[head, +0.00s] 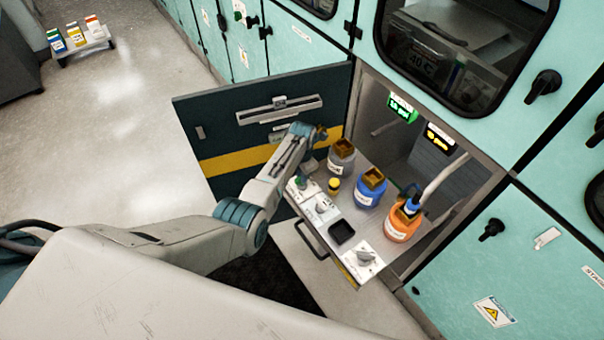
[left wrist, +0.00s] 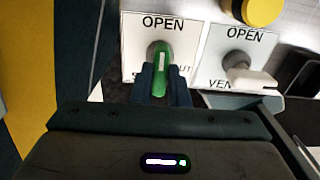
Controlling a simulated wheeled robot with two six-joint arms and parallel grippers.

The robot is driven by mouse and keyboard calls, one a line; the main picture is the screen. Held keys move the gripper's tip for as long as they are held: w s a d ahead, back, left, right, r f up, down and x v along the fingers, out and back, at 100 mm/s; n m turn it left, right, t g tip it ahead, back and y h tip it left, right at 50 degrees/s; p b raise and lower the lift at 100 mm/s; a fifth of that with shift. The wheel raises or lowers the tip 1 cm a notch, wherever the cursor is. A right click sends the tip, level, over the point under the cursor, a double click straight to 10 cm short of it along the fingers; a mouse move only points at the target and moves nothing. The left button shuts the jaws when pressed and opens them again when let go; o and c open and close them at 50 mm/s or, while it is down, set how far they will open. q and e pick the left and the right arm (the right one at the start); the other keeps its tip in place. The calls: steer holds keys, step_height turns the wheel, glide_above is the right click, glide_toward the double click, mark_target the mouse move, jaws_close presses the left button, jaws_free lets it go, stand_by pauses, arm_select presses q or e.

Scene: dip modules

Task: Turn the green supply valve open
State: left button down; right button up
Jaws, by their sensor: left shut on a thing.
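The green supply valve (left wrist: 161,62) is on a white plate in the left wrist view, with OPEN printed above it. A second word at the plate's lower right is partly covered and ends in "UT". The green handle runs roughly up and down, with a pale stripe along it. My left gripper (left wrist: 162,86) is shut on the handle, one dark finger on each side. In the head view the green valve (head: 301,182) shows small beside my left arm, and the fingertips are hard to make out. My right gripper is not in view.
A yellow knob (head: 334,186) stands behind. Grey, blue (head: 370,187) and orange bottles (head: 402,224) stand on the pulled-out shelf.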

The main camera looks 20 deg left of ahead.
arm_select(q)
steer(key=c, duration=1.4)
jaws_free()
steer(key=shift+r, duration=0.1)
step_height(320, 180, up, 11)
steer(key=b, duration=0.1)
